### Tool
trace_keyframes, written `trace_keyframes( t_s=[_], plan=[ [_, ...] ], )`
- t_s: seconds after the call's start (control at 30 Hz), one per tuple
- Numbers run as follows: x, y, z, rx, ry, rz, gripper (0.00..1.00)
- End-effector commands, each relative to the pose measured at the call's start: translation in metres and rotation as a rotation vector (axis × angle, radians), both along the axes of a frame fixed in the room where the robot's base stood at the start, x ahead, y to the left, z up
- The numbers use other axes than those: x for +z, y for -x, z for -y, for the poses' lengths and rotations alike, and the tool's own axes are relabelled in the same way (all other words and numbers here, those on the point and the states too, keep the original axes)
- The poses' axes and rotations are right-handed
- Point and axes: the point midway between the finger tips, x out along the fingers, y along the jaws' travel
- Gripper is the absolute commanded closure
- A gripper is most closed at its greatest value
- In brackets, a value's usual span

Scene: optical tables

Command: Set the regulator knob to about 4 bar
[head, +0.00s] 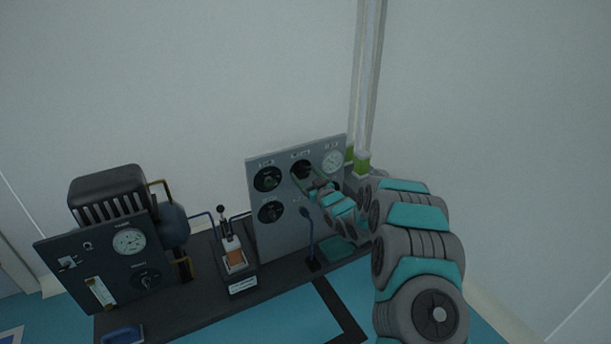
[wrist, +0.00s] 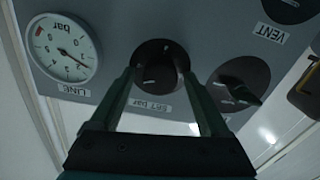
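The regulator knob (wrist: 158,72), a round black dial with a light mark, sits above an upside-down label reading "SET bar" in the wrist view. It also shows on the grey panel in the head view (head: 301,169). My gripper (wrist: 159,74) faces it, with one finger at each side of the dial. The fingers look spread; I see no clear contact with the knob. A white gauge labelled LINE (wrist: 62,48) is left of the knob; its needle points to the lower right, its exact reading unclear. The gauge is at the panel's upper right in the head view (head: 332,161).
A black knob (wrist: 240,82) lies right of the regulator knob, with a VENT-labelled dial (wrist: 288,8) above it. The grey panel (head: 283,225) stands on a dark bench. A compressor-like unit (head: 110,195), gauge box (head: 100,262) and small stand (head: 237,270) are to the left.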

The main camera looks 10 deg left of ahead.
Motion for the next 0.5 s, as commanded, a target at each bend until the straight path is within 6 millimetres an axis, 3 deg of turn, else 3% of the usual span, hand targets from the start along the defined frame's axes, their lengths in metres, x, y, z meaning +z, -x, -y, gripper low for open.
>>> trace_keyframes(
  t_s=[0.07, 0.5],
  plan=[
    [0.0, 0.0, 0.0, 0.0, 0.0, 0.0, 0.31],
    [0.0, 0.0002, -0.0001, 0.0, 0.0, 0.0, 0.8]
  ],
)
